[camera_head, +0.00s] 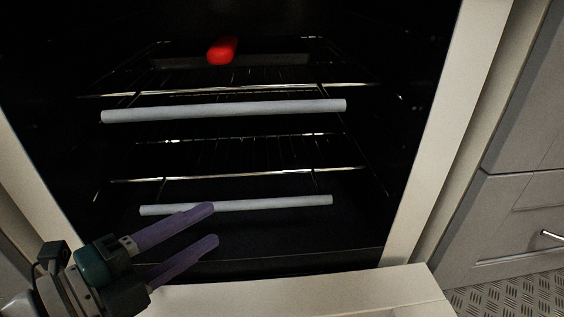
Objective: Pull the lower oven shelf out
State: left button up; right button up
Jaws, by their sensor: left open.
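The lower oven shelf (240,178) is a dark wire rack inside the oven, with a white bar handle (270,203) along its front. My left gripper (208,225) reaches in from the lower left with its two purple fingers apart and empty. The upper finger overlaps the left part of the lower bar in the picture; I cannot tell whether it touches it. My right gripper is not in the view.
The upper shelf (240,88) has its own white bar (225,110) above the lower one. A red object (222,50) sits on the upper shelf. The open oven door (300,294) lies below the opening. Pale frame sides bound the cavity, and grey cabinets (515,215) stand at the right.

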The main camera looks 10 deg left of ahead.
aim_at(239, 209)
pick_arm(q)
jog(key=b+x, duration=0.4)
jog(key=x, duration=0.3)
jog(key=shift+w+d+f, duration=0.1)
jog(key=shift+w, duration=0.2)
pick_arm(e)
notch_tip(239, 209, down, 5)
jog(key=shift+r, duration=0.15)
pick_arm(q)
jog(key=shift+w+d, duration=0.15)
jog(key=shift+w, duration=0.1)
jog(key=shift+c, duration=0.3)
grip_shut()
